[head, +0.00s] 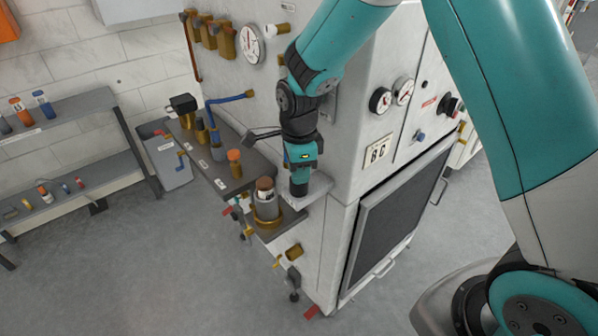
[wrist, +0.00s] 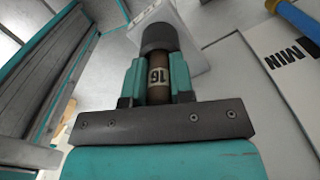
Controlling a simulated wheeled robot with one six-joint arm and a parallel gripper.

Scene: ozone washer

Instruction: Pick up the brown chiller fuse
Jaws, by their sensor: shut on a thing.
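The brown chiller fuse (wrist: 158,92) shows in the wrist view as a brown cylinder with a pale number label and a wide dark grey end cap (wrist: 158,38). My gripper (wrist: 158,78) is shut on its brown body, with one teal finger on each side. In the head view my gripper (head: 300,168) points down beside the white machine. A dark grey cylinder end (head: 299,188) shows below it, over a small white ledge (head: 318,186). I cannot tell whether the fuse touches the ledge. Its brown part is hidden in the head view.
A grey canister with a brown cap (head: 265,203) stands in a brass ring close left of my gripper. An orange-capped part (head: 234,163) stands on the dark counter. The machine's front (head: 350,165) rises at right. A shelf (head: 85,165) with several small cylinders is at left.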

